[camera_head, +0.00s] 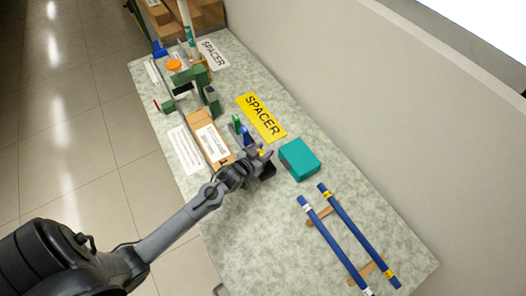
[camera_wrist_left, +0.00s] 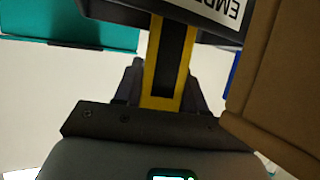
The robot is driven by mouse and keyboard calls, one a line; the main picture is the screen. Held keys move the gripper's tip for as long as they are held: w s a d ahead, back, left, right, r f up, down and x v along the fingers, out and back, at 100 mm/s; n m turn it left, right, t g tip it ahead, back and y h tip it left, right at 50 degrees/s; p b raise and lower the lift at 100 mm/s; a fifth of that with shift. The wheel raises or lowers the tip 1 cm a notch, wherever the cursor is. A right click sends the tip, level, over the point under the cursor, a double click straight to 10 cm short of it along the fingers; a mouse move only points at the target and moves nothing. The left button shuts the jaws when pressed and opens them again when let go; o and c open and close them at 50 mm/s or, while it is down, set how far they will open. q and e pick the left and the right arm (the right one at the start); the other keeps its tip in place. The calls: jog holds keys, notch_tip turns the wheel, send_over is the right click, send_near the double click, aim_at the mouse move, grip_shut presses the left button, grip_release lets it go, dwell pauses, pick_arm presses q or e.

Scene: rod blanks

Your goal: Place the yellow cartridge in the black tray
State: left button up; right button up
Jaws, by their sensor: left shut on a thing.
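The yellow cartridge (camera_wrist_left: 154,80), yellow with a dark middle strip, stands between the fingers of my left gripper (camera_wrist_left: 160,88) in the left wrist view. The gripper is shut on it. In the head view my left gripper (camera_head: 259,157) is over the table's middle, and only a speck of yellow shows there. A black tray-like edge with a white label (camera_wrist_left: 218,12), its text upside down and cut off, lies at the top of the left wrist view, just beyond the cartridge. I cannot tell whether the cartridge touches it. My right gripper is not in view.
A teal box (camera_head: 299,159) stands right of the gripper. A brown cardboard box (camera_head: 199,124) is close on the left. Two blue rods (camera_head: 358,236) lie on wooden supports at the front. A yellow SPACER sign (camera_head: 262,117) and green fixture (camera_head: 190,76) are behind.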

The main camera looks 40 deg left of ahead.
pick_arm(q)
jog(key=o, duration=1.1)
jog(key=shift+f, duration=0.1)
jog(key=shift+c, duration=0.2)
